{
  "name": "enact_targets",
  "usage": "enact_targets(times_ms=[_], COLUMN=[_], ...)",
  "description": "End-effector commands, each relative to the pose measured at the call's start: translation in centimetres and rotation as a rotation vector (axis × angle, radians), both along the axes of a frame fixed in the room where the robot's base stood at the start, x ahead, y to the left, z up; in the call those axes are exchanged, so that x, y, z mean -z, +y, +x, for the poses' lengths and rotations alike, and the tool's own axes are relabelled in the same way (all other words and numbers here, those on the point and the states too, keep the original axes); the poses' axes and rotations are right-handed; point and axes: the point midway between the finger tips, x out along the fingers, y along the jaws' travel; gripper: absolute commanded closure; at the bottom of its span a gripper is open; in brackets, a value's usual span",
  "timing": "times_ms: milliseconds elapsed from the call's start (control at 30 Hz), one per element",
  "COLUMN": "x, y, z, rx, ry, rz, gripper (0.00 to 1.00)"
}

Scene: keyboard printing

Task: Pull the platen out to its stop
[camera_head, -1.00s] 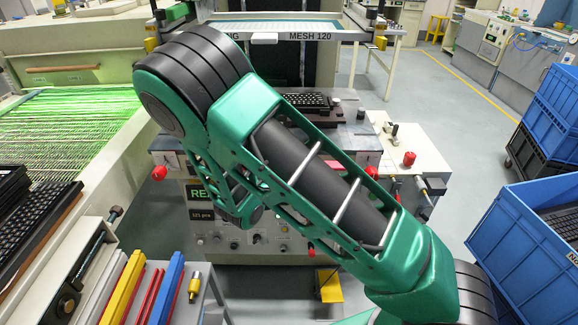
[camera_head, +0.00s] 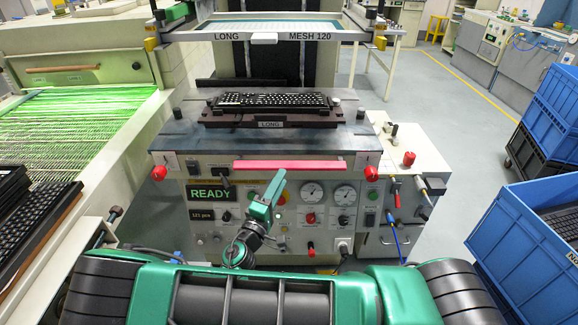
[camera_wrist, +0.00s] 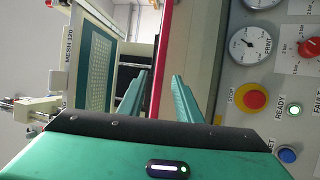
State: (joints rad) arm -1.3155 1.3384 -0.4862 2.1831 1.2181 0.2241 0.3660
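The platen (camera_head: 200,128) is a dark slab on top of the printing machine. It carries a black keyboard (camera_head: 272,101) on a dark fixture labelled LONG (camera_head: 271,124). A red bar (camera_head: 291,165) runs along its front and also shows in the wrist view (camera_wrist: 165,50). My gripper (camera_head: 277,180) is just below and in front of the bar's middle. In the wrist view my gripper (camera_wrist: 161,76) has its two green fingers apart, with the bar lined up between them. Whether the fingertips reach around the bar I cannot tell. No contact shows.
The MESH 120 screen frame (camera_head: 265,38) hangs raised above the platen. The front panel has a READY display (camera_head: 211,194), gauges, knobs and a red stop button (camera_wrist: 255,98) beside the gripper. Blue crates (camera_head: 535,215) stand on the right. A green-lit conveyor (camera_head: 70,130) is on the left.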

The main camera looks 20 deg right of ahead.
Motion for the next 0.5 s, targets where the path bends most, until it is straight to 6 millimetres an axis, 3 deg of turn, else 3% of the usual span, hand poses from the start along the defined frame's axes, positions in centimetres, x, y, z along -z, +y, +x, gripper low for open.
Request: enact_targets(times_ms=[300,500], x=[-1.1,-1.4], y=[-3.6,-4.7], z=[4.1,5.4], rx=[0.002,0.002], ry=[-0.002,0.000], rz=[0.000,0.000], gripper=[0.69,0.69])
